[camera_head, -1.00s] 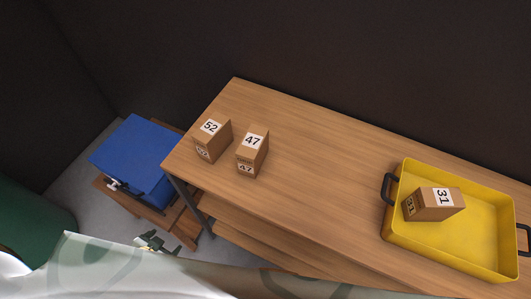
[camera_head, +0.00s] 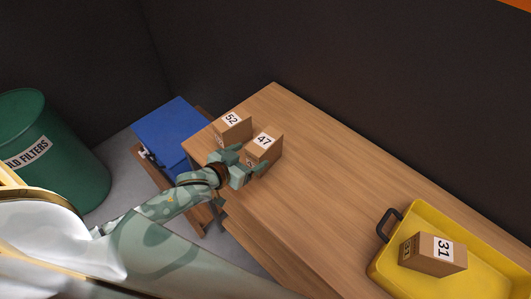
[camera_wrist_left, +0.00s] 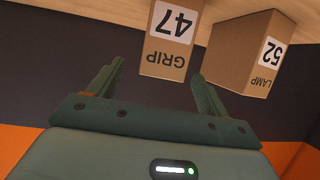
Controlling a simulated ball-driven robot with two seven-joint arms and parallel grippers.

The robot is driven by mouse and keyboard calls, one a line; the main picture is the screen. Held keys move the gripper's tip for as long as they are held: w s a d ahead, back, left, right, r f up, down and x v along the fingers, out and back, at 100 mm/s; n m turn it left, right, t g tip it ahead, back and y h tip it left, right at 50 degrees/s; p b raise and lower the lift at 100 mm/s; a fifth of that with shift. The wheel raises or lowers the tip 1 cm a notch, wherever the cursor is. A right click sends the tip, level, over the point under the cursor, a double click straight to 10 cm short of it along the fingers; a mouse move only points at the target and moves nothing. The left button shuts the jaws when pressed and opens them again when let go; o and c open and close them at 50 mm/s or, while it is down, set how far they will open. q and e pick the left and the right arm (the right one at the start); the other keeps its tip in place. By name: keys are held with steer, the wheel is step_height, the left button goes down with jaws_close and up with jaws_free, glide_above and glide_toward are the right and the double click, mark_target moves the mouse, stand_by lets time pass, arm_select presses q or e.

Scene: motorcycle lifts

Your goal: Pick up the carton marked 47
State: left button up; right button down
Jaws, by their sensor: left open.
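The carton marked 47 (camera_head: 266,147) is a brown box with a white label, standing on the wooden table (camera_head: 330,180) near its left end. In the left wrist view the carton 47 (camera_wrist_left: 168,45) also reads GRIP and lies just beyond and between the finger tips. My left gripper (camera_head: 250,167) is open and empty, close in front of this carton, and hides its lower front. In the wrist view both fingers of the left gripper (camera_wrist_left: 152,80) show apart. My right gripper is not in view.
The carton marked 52 (camera_head: 232,125), reading LAMP in the wrist view (camera_wrist_left: 250,50), stands close beside carton 47. A yellow tray (camera_head: 385,262) holds the carton marked 31 (camera_head: 432,254). A blue box (camera_head: 165,135) and a green bin (camera_head: 60,150) are at left.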

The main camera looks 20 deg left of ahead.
mark_target(262, 148)
arm_select(q)
steer(key=b+x, duration=0.1)
steer(key=x, duration=0.6)
steer(key=shift+w+a+f, duration=0.1)
steer(key=shift+w+f, duration=0.05)
steer(key=shift+c, duration=0.6)
steer(key=c, duration=1.1)
